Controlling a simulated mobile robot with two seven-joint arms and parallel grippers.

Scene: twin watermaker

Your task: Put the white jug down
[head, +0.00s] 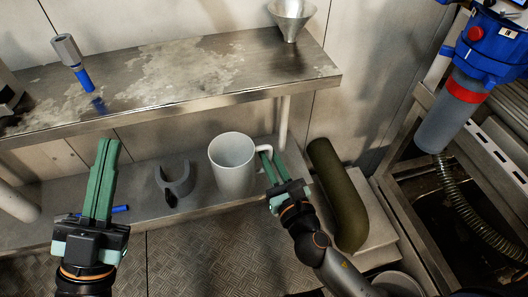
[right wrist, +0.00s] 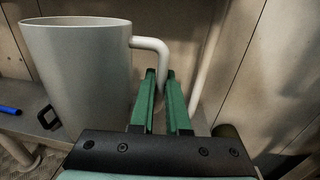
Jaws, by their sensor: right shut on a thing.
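The white jug (head: 232,172) is upright at the lower shelf (head: 140,222), its open top facing up. Its handle points right, toward my right gripper (head: 270,160). That gripper is shut on the handle, and the jug body is left of the fingers. In the right wrist view the jug (right wrist: 82,75) fills the left side, with its handle (right wrist: 152,45) running down between the fingertips (right wrist: 160,78). The jug's base is hidden there, so I cannot tell if it touches the shelf. My left gripper (head: 109,147) is empty, its fingers together, at the left.
A grey open-ring holder (head: 175,178) stands left of the jug, and a blue pen-like item (head: 119,209) lies near my left gripper. The upper steel shelf (head: 200,85) overhangs behind, carrying a funnel (head: 292,18). A dark green cylinder (head: 338,195) is close on the right.

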